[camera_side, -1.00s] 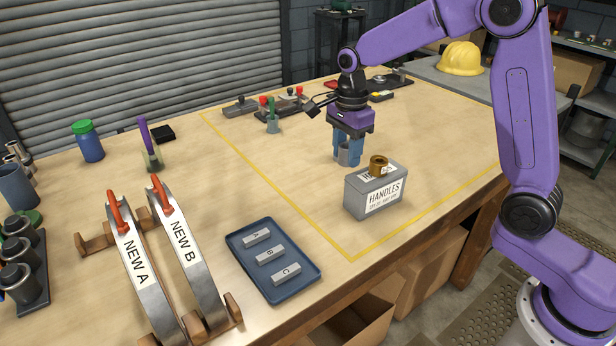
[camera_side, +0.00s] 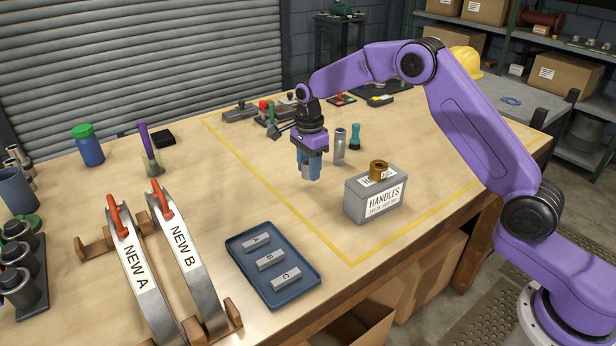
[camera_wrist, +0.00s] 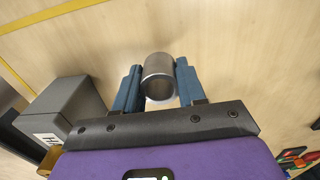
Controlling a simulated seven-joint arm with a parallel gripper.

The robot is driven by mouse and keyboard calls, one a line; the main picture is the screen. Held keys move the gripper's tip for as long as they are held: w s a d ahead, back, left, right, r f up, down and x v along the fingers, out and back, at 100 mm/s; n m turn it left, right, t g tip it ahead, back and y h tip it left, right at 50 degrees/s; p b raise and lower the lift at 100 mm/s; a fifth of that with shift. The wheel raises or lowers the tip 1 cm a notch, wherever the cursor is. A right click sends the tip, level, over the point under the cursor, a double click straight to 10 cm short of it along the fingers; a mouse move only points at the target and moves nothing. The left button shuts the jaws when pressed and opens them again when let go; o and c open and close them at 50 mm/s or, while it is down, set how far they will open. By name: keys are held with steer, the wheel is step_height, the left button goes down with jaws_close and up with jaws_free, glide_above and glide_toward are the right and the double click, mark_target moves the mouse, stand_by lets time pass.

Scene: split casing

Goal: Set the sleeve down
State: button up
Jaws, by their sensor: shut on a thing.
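My gripper (camera_side: 311,176) is over the wooden table, left of the grey HANDLES box, with its blue fingers pointing down. In the wrist view, my gripper (camera_wrist: 159,88) is shut on a grey metal sleeve (camera_wrist: 158,68), a hollow round tube with its open end showing between the fingers. In the side view the fingers mostly hide the sleeve. I cannot tell whether its lower end touches the table.
A grey upright cylinder (camera_side: 340,146) and a teal-handled tool (camera_side: 355,137) stand just right of my gripper. The HANDLES box (camera_side: 375,197) carries a brass ring (camera_side: 378,171). A blue tray (camera_side: 310,284) with labelled blocks lies in front. Bare table lies left of my gripper.

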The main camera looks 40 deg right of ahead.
mark_target(308, 188)
steer(key=shift+w+f, duration=0.25)
steer(key=shift+f, duration=1.5)
steer(key=shift+f, duration=0.1)
steer(key=o, duration=1.2)
steer(key=shift+c, duration=0.2)
